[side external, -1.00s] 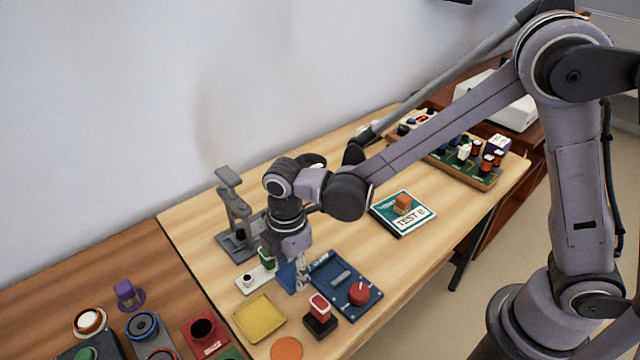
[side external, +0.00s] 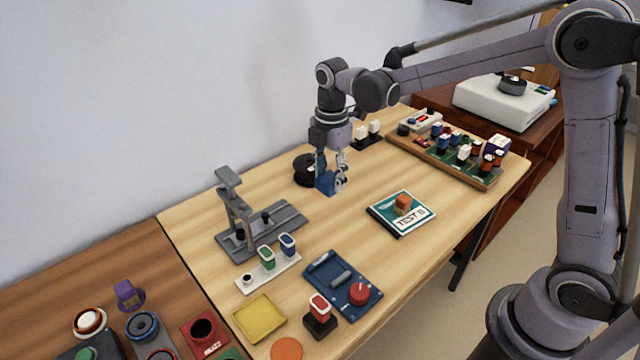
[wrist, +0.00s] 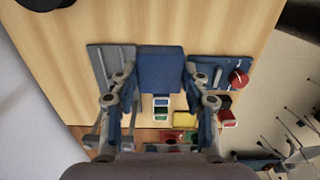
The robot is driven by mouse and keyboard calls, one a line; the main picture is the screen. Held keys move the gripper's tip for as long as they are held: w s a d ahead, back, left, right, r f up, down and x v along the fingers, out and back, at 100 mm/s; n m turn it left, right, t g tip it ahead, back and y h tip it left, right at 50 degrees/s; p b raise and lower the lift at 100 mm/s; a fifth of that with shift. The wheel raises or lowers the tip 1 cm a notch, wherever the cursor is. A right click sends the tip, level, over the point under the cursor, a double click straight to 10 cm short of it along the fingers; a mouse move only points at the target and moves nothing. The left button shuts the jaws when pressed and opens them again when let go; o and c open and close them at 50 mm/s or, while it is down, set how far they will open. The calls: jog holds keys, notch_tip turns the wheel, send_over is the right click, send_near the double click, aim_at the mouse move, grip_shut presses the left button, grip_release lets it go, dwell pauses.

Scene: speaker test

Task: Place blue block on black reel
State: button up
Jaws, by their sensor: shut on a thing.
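My gripper (side external: 332,172) is shut on the blue block (side external: 325,184) and holds it over the back part of the light wood table. In the wrist view the blue block (wrist: 160,70) sits between the two fingers of my gripper (wrist: 162,88). The black reel (side external: 303,169) is on the table near the wall, just left of the block and partly hidden by my gripper. A dark edge of the reel (wrist: 42,3) shows at the top left of the wrist view. The block and reel look apart; the block's height above the table is hard to tell.
A grey stand (side external: 240,225) is to the left, with a white strip (side external: 255,280) of green and blue switches in front. A blue panel (side external: 345,290) and a TEST B booklet (side external: 385,222) lie nearer. A component tray (side external: 480,178) is at right.

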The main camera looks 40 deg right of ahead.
jog(key=w+d+r, duration=0.2)
jog(key=w+d, duration=0.3)
jog(key=d, duration=0.4)
jog(key=w+d+r, duration=0.1)
jog(key=w+d, duration=0.3)
jog(key=d, duration=0.6)
send_near(310, 170)
jog(key=shift+s+d+f, duration=0.1)
jog(key=shift+d+f, duration=0.25)
jog(key=shift+d, duration=0.25)
jog(key=shift+d+f, duration=0.35)
jog(key=shift+d, duration=0.2)
jog(key=shift+f, duration=2.05)
jog(key=shift+f, duration=0.1)
jog(key=o, duration=1.2)
